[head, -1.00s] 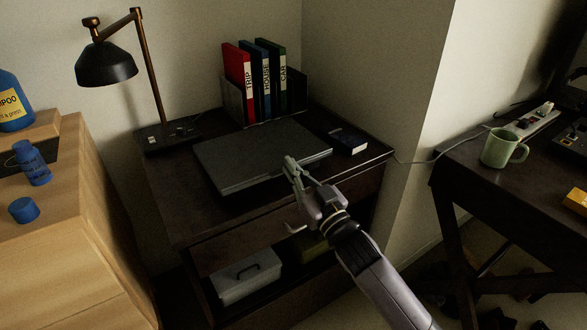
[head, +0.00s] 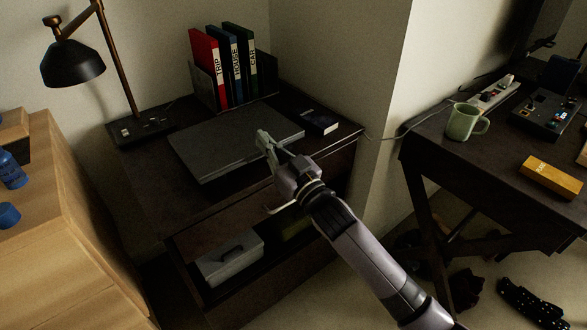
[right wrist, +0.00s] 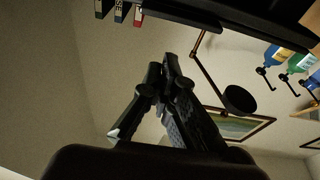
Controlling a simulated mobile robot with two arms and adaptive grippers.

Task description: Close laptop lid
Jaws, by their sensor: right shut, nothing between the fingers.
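The laptop (head: 230,143) is a flat dark grey slab on the dark desk. Its lid looks down flat on its base, with only a thin edge showing at the front. My right gripper (head: 264,140) is shut and empty at the laptop's right front edge; I cannot tell whether it touches. Its closed fingers (right wrist: 170,72) also show in the right wrist view, which is upside down, near a dark edge. My left gripper is in neither view.
A black lamp (head: 73,66) stands at the desk's back left, upright binders (head: 233,62) behind the laptop, and a small dark book (head: 318,122) to its right. A second table (head: 425,140) holds a green mug (head: 463,121).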

